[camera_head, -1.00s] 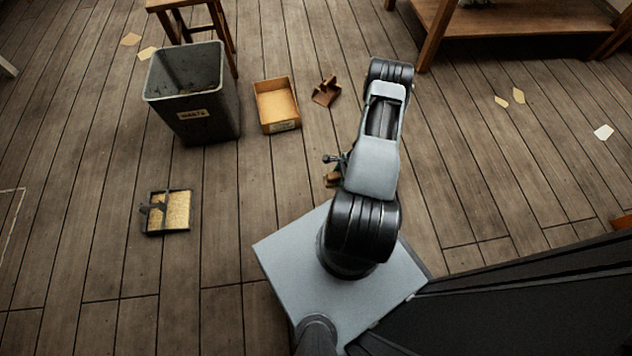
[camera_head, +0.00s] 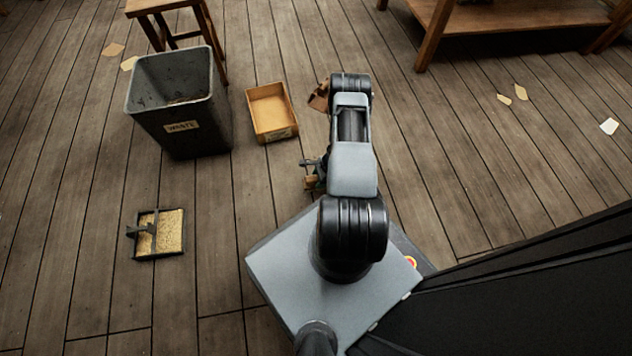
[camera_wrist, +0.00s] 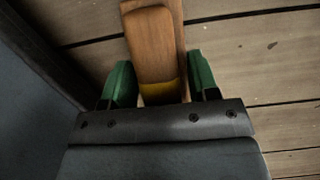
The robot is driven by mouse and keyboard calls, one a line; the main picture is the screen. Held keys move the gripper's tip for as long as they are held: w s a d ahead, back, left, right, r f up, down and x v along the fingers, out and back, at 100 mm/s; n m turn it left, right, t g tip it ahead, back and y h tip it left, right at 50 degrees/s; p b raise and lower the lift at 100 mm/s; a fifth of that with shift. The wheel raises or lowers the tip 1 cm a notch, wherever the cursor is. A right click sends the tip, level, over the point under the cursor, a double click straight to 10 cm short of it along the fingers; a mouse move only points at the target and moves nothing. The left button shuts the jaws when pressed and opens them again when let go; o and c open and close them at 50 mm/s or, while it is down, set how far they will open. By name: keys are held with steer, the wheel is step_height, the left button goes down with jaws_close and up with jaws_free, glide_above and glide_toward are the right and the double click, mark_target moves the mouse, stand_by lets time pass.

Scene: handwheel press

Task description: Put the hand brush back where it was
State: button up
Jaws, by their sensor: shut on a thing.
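The hand brush, a wooden piece with a rounded end and a yellow band (camera_wrist: 152,40), is between the green finger pads of my gripper (camera_wrist: 158,88) in the wrist view. My gripper is shut on it. In the head view my gripper (camera_head: 314,168) is left of my forearm, low over the floor, with a bit of the brown brush (camera_head: 310,183) showing below it. The bristles cannot be made out. A dark-framed dustpan-like tray with yellow grains (camera_head: 168,234) lies on the floor at left.
A grey waste bin (camera_head: 180,127) stands at upper left, with an open shallow box (camera_head: 270,108) to its right. A brown wooden object (camera_head: 319,98) is partly behind my arm. A stool (camera_head: 205,40) and a table (camera_head: 437,35) stand behind. Floor between tray and box is clear.

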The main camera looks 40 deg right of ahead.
steer(key=shift+w+a+f, duration=0.1)
steer(key=shift+w+f, duration=0.1)
steer(key=shift+f, duration=0.15)
steer(key=shift+w+f+b, duration=0.2)
steer(key=shift+f+b, duration=1.2)
steer(key=shift+f, duration=0.2)
steer(key=shift+f, duration=0.15)
steer(key=o, duration=1)
steer(key=shift+c, duration=0.2)
